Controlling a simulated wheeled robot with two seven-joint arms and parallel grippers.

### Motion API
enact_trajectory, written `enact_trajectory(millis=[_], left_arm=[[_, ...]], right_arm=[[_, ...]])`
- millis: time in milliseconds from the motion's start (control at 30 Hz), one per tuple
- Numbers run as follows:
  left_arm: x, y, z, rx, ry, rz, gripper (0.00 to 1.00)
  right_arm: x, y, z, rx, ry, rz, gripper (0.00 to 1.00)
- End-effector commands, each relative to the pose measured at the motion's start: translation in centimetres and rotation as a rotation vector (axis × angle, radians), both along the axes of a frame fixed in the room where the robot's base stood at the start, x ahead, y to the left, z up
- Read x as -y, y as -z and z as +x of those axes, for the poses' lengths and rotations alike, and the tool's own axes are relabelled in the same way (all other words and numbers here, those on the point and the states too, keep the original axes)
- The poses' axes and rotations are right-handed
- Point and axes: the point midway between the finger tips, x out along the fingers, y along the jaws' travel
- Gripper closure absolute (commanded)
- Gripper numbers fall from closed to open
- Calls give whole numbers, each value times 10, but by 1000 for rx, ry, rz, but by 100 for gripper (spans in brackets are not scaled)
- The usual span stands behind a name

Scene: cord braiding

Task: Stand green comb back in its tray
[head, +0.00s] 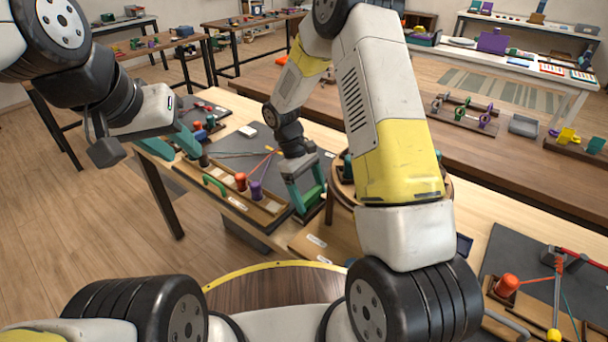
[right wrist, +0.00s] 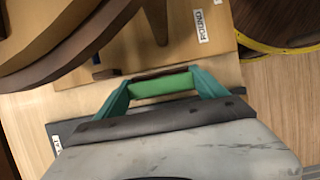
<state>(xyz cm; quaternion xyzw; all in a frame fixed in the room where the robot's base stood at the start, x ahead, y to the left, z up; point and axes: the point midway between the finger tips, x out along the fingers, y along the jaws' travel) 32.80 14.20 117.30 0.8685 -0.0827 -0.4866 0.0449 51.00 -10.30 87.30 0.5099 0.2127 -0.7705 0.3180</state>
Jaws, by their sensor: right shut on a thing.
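The green comb (right wrist: 160,86) is a green bar between the teal fingertips of my right gripper (right wrist: 163,92) in the right wrist view. In the head view the comb (head: 311,197) shows low between those fingers, and my right gripper (head: 304,190) points down at the right end of the bobbin rack. I cannot tell whether the comb touches anything below. A dark base with a white label (right wrist: 56,144) shows beside the gripper; I cannot tell if it is the comb's tray. My left gripper (head: 176,144) is open, left of the rack, apart from the comb.
A wooden rack (head: 272,206) holds orange (head: 240,181) and purple (head: 255,190) bobbins, with a green curved piece (head: 214,185) at its left. A round wooden stand (head: 340,215) is close to the right of my right gripper. A dark mat (head: 250,140) lies behind the rack.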

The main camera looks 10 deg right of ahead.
Motion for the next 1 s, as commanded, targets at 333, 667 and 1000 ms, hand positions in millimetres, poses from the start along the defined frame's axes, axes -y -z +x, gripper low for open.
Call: enact_trajectory(millis=[333, 667, 1000], left_arm=[[0, 0, 0, 0, 0, 0, 66], [0, 0, 0, 0, 0, 0, 66], [0, 0, 0, 0, 0, 0, 66]], right_arm=[[0, 7, 0, 0, 0, 0, 59], [0, 12, 0, 0, 0, 0, 59], [0, 11, 0, 0, 0, 0, 0]])
